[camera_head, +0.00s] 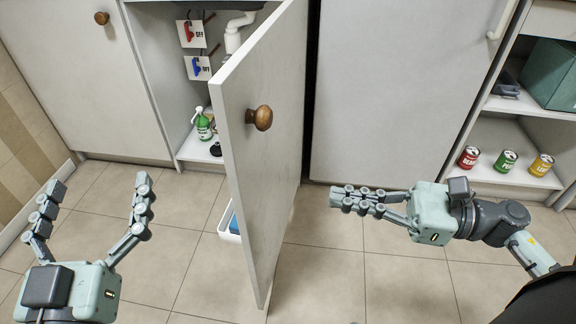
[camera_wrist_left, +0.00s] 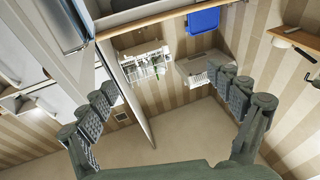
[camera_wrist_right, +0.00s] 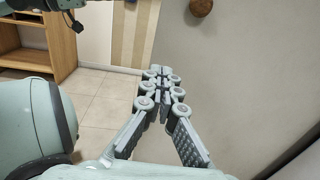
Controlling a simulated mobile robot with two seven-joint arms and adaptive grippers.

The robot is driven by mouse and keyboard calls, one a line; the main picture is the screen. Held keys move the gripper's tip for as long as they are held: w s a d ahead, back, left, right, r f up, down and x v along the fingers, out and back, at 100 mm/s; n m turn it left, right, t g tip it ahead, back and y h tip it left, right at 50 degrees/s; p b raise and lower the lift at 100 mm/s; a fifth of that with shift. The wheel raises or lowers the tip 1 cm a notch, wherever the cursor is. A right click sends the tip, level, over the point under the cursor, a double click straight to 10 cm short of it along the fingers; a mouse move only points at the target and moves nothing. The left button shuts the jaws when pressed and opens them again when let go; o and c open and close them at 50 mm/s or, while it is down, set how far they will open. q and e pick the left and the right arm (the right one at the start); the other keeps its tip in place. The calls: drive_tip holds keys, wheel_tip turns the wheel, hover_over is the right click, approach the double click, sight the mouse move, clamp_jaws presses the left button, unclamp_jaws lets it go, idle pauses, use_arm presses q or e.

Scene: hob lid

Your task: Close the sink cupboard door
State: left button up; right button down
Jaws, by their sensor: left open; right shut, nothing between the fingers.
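The sink cupboard door (camera_head: 252,170) stands open in the head view, swung out towards me, with a round wooden knob (camera_head: 259,117) on its front face. Behind it the sink cupboard (camera_head: 165,60) shows its inside. My right gripper (camera_head: 342,196) is shut and empty, to the right of the door, on the knob side and apart from it in the head view. In the right wrist view a large grey panel (camera_wrist_right: 235,90) fills the right, with a wooden knob (camera_wrist_right: 201,7) at its top. My left gripper (camera_head: 100,190) is open and empty, left of the door above the floor.
Inside the cupboard are a green spray bottle (camera_head: 202,124), a white drain pipe (camera_head: 236,32) and two OFF tags. A white tray with something blue (camera_head: 231,228) is partly hidden behind the door. At right, cans (camera_head: 506,160) stand on an open shelf.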

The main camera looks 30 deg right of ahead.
approach(244, 178)
drive_tip(key=a, duration=0.1)
drive_tip(key=p+x, duration=0.1)
drive_tip(key=x, duration=0.4)
drive_tip(key=shift+w+r+p, duration=0.1)
drive_tip(key=shift+w+p, duration=0.2)
drive_tip(key=shift+w, duration=0.1)
use_arm(q)
wheel_tip(244, 178, down, 8)
drive_tip(key=w+a+g+y, duration=0.1)
drive_tip(key=a+g+y, duration=0.1)
drive_tip(key=g, duration=0.1)
drive_tip(key=shift+a+g, duration=0.2)
drive_tip(key=shift+g, duration=0.2)
use_arm(e)
drive_tip(key=shift+w+a, duration=0.2)
drive_tip(key=shift+a, duration=0.05)
use_arm(q)
drive_tip(key=shift+r, duration=0.1)
